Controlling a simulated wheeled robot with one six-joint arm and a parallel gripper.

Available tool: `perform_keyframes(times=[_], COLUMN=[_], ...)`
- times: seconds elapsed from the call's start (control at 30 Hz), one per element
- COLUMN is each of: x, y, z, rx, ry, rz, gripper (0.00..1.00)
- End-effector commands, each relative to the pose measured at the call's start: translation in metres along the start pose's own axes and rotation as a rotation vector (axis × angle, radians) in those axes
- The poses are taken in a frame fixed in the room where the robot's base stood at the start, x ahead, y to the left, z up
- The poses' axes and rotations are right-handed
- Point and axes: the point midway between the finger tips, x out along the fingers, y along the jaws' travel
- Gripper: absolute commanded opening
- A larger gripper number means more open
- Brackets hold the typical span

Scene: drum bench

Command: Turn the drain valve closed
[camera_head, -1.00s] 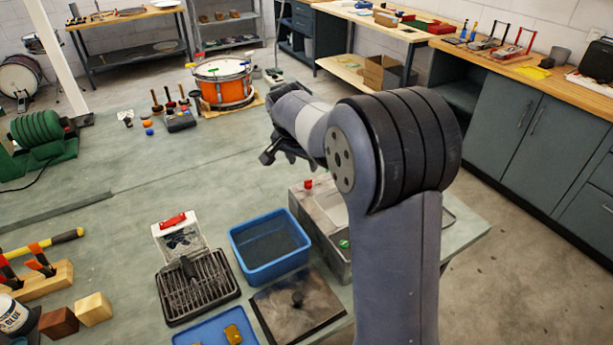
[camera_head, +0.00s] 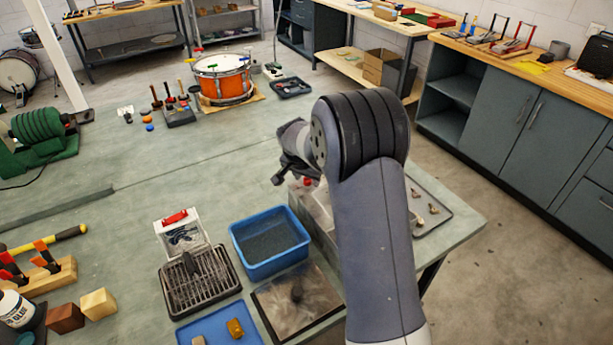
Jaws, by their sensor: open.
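A grey metal box-like unit (camera_head: 318,212) stands on the bench right of the blue tub, mostly hidden behind my arm. A small red knob or handle (camera_head: 307,182) shows at its back left; I cannot tell whether it is the drain valve or how it is turned. My gripper (camera_head: 284,174) is open, above and just left of the red part, with a gap in the picture. Its fingers are partly hidden by my wrist, and I see nothing held.
A blue tub (camera_head: 270,268) stands left of the unit. A black rack (camera_head: 199,300), a dark plate (camera_head: 318,320) and a blue tray (camera_head: 214,336) lie nearer. A tray with small parts (camera_head: 447,222) lies right of my arm. An orange drum (camera_head: 222,78) stands behind. The bench's middle left is clear.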

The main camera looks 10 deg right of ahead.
Motion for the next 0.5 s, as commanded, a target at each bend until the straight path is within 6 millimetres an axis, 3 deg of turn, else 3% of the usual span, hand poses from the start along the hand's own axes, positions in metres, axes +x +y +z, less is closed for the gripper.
perform_keyframes(times=[0.07,0.5], x=[-0.0002,-0.0005], y=[-0.0001,-0.0002], z=[0.0000,0.0000], rx=[0.000,0.000], ry=[0.000,0.000], rz=[0.000,0.000], gripper=[0.43,0.07])
